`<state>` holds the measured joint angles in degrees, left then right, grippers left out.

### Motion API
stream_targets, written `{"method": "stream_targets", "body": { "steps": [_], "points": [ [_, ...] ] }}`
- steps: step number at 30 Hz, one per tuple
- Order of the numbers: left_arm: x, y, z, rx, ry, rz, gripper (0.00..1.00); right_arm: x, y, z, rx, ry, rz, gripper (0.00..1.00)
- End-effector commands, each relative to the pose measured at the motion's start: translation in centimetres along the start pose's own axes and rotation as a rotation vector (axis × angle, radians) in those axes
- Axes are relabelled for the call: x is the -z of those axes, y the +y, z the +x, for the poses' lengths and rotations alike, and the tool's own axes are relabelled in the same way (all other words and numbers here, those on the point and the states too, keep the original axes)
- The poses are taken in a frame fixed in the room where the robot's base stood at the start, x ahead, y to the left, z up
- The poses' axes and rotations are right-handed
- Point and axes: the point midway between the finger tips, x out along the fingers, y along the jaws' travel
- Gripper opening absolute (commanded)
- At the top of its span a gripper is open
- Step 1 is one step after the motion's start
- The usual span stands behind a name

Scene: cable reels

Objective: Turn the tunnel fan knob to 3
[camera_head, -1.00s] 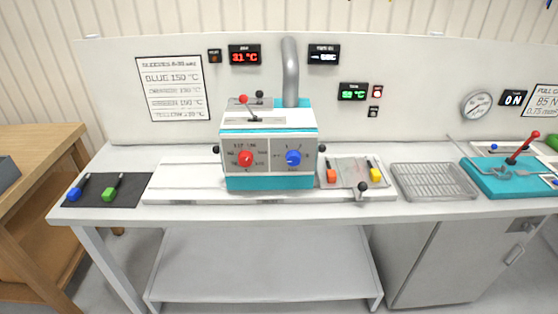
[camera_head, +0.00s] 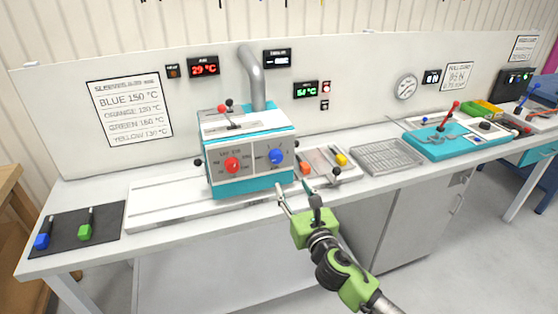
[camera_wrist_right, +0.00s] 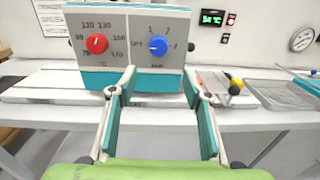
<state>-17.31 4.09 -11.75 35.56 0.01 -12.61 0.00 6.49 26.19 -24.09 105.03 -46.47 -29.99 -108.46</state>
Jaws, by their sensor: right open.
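The tunnel machine (camera_head: 240,186) is a white and teal box with a grey front panel. Its blue knob (camera_head: 275,157) has a dial with an OFF mark and small numbers; it shows closer in the right wrist view (camera_wrist_right: 158,46), but its exact setting is too small to tell. A red knob (camera_head: 232,165) with temperature marks sits to its left. My right gripper (camera_head: 297,194) is open and empty, in front of and below the blue knob, apart from it. In the right wrist view its fingers (camera_wrist_right: 159,74) point at the panel below that knob. My left gripper is not in view.
A wire tray (camera_head: 386,158) and teal tool (camera_head: 454,148) stand further right. Blue and green pieces lie on a dark mat (camera_head: 104,221) at left.

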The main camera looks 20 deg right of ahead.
Motion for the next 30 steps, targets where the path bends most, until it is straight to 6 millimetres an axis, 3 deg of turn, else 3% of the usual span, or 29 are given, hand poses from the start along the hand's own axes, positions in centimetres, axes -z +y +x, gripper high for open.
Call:
{"method": "stream_targets", "body": {
  "steps": [5,21,30],
  "points": [
    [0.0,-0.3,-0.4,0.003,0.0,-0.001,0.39,-0.6,0.1,2.0,0.001,-0.009,-0.012,0.45],
    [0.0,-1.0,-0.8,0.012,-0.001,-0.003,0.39,-0.3,0.1,11.8,0.001,-0.006,-0.008,0.45],
    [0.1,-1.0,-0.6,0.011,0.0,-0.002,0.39,-0.3,0.1,13.6,-0.002,-0.005,-0.008,0.45]
  ]
}}
